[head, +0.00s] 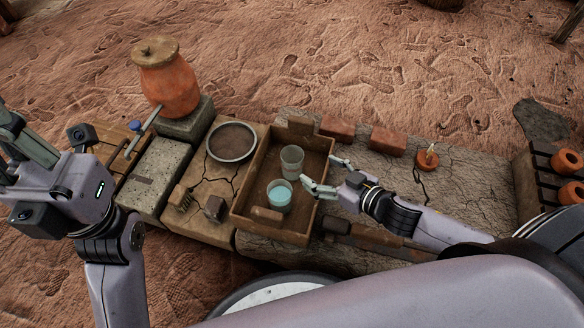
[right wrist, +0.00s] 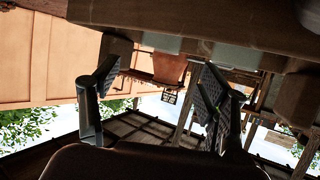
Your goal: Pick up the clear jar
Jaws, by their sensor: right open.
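The clear jar (head: 292,160) is an empty-looking glass, upright in a brown wooden tray (head: 240,203). A second glass with blue liquid (head: 279,196) stands just in front of it in the same tray. My right gripper (head: 320,173) is open at the tray's right side, its fingers pointing left toward the clear jar, with nothing between them. Its spread fingers also show in the right wrist view (right wrist: 155,95), where I cannot make out the jar. My left gripper (head: 15,157) is at the far left, away from the jars, its fingertips partly cut off.
A small block (head: 266,215) lies in the tray. A grey-rimmed bowl (head: 232,142) and a lidded orange pot (head: 168,80) are left of it. Bricks (head: 388,140) and a small candle pot (head: 427,159) stand to the right. Cracked surface between them is partly clear.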

